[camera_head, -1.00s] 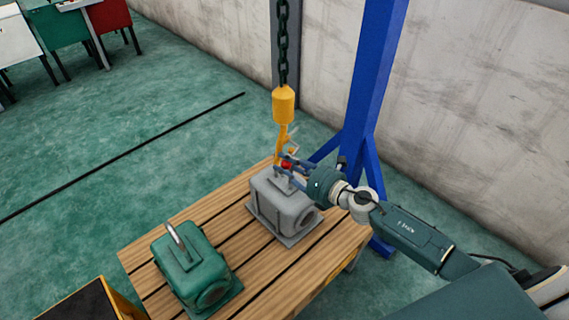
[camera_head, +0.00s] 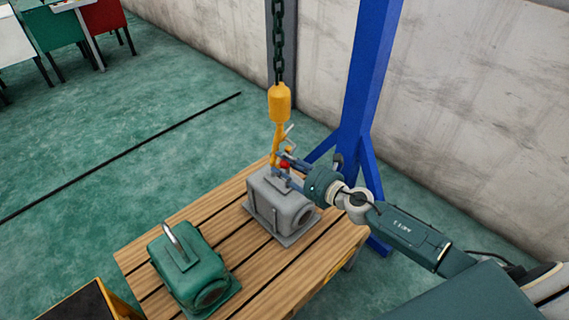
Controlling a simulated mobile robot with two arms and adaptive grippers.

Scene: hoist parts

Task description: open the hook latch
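A yellow hook (camera_head: 280,103) hangs from a dark chain above the wooden table, its lower end at the top of a grey housing (camera_head: 281,206). A thin grey latch lever (camera_head: 289,130) sticks out up and to the right from the hook's side. A small red part (camera_head: 284,164) shows low by the hook. My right gripper (camera_head: 284,167) is at the hook's lower end, just above the housing, with its fingers around or beside the red part. The fingers are small and overlap the hook, so their opening is unclear. My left gripper is not in view.
A green housing (camera_head: 187,265) with a metal handle stands on the wooden table (camera_head: 240,262) at the front left. A blue post (camera_head: 368,90) rises behind my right arm, near a concrete wall. A yellow-edged dark box is at the bottom left.

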